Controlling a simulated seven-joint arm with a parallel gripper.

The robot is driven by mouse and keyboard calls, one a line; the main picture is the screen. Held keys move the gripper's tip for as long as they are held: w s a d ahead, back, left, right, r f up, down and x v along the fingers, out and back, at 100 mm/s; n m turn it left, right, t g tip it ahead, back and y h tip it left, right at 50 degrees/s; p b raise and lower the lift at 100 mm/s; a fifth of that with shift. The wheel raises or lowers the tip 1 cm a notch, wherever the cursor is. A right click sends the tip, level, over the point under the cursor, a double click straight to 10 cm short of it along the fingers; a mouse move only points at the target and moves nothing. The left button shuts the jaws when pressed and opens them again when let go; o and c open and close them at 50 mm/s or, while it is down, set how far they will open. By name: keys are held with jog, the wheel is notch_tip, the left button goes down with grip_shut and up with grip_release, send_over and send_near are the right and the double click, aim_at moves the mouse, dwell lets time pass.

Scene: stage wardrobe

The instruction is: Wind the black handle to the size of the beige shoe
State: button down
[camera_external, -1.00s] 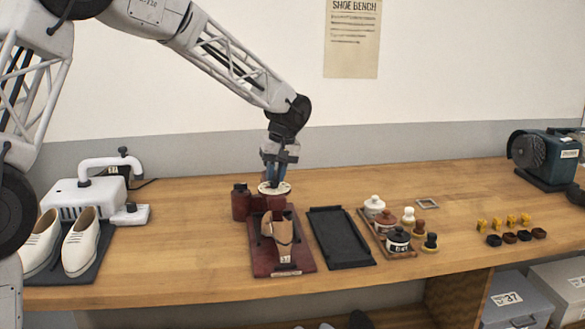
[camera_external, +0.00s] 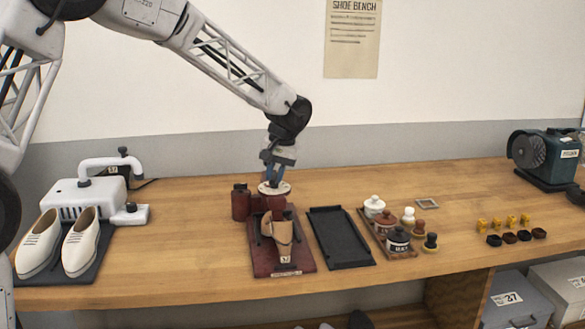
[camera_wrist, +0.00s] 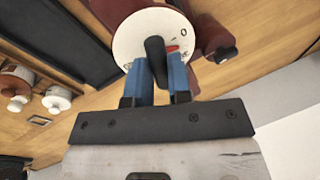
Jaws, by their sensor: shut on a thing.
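The black handle (camera_wrist: 156,58) crosses a round white dial (camera_wrist: 126,42) with a red mark and a figure 0 in the wrist view. My gripper (camera_wrist: 166,72) is shut on the handle with its blue fingers. In the external view the dial (camera_external: 284,189) tops a dark red stand (camera_external: 262,259), with my gripper (camera_external: 272,180) upright over it. A tan shoe form (camera_external: 281,236) with a small, unreadable tag sits on the stand. A pair of cream-beige shoes (camera_external: 80,243) stands on a dark mat at the left. Most dial figures are hidden or too small to read.
A white machine (camera_external: 85,196) stands behind the shoes. A dark red canister (camera_external: 241,204) is beside the stand. An empty black tray (camera_external: 340,238) and polish pots (camera_external: 386,222) lie to its right. A green machine (camera_external: 545,158) is at the far right.

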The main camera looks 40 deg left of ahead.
jog(key=m+t, duration=0.1)
jog(key=m, duration=0.5)
jog(key=shift+s+m, duration=0.1)
jog(key=shift+m, duration=0.2)
jog(key=m+t, duration=0.1)
jog(key=m, duration=0.4)
jog(key=shift+s+m, duration=0.1)
jog(key=shift+m, duration=0.2)
jog(key=c, duration=1.1)
grip_release()
jog(key=shift+o, duration=0.2)
jog(key=shift+r, duration=0.1)
notch_tip(320, 180, up, 8)
jog(key=d, duration=0.1)
jog(key=shift+s+d+f, duration=0.15)
jog(key=shift+s+f, duration=0.1)
jog(key=shift+s, duration=0.2)
